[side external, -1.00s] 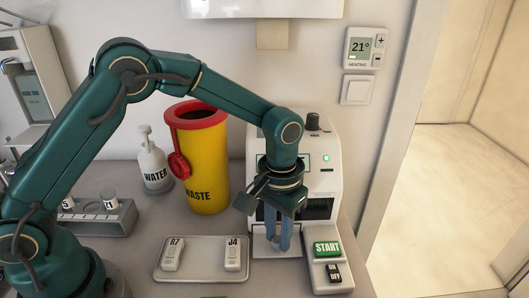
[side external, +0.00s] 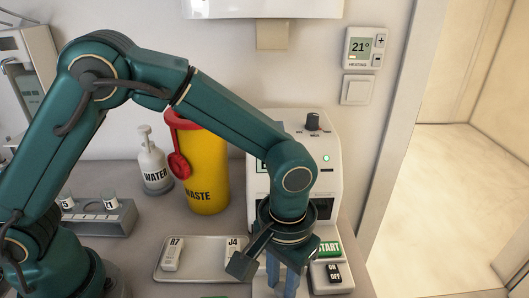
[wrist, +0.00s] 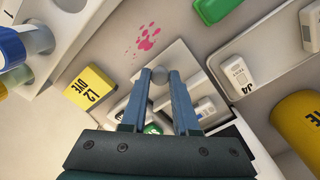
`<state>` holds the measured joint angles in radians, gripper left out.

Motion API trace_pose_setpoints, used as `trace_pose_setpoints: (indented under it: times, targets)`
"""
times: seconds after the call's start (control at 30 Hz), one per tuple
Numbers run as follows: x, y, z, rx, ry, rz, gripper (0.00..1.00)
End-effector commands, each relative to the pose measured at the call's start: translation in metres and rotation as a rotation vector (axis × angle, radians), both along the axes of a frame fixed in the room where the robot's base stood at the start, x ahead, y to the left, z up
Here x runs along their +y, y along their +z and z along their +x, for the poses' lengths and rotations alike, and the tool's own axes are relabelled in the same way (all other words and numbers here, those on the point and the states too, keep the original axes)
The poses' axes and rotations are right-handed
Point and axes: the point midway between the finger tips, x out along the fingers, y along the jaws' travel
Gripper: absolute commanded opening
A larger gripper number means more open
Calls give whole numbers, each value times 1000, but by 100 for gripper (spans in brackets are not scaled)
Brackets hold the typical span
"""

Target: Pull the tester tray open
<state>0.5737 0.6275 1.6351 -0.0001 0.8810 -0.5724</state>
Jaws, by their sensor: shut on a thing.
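The white tester (side external: 325,185) stands against the wall, with a black knob and a lit green light. My gripper (side external: 284,285) is in front of it, pointing down. In the wrist view my gripper (wrist: 159,77) is shut on a small grey round knob (wrist: 160,75). The knob is at the outer edge of the pale tester tray (wrist: 181,54), which stands out from the tester. A small white item (wrist: 206,108) shows beside the fingers; I cannot tell whether it lies in the tray. In the side view my arm hides most of the tray.
A metal tray (side external: 200,277) with cassettes R7 (side external: 172,254) and J4 (side external: 233,248) lies to the left. The waste bin (side external: 205,170) and water bottle (side external: 154,168) stand behind. A yellow dye box (wrist: 90,92) and pink stain (wrist: 148,40) show in the wrist view.

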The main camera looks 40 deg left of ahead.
Motion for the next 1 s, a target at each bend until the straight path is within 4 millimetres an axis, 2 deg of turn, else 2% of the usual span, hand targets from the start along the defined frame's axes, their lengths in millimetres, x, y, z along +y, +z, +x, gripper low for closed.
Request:
trace_pose_setpoints:
  times: [0.37, 0.4, 0.47, 0.77, 0.87, 1.0]
  targets:
    - [-5, 1, -4, -4, 2, -3, 0]
    - [-5, 1, -4, -4, 2, -3, 40]
    - [-5, 1, -4, -4, 2, -3, 59]
    - [-4, 1, -4, -3, 1, -2, 59]
    - [-5, 8, -3, -5, 1, -3, 59]
    - [-5, 28, -3, -8, 1, -5, 59]
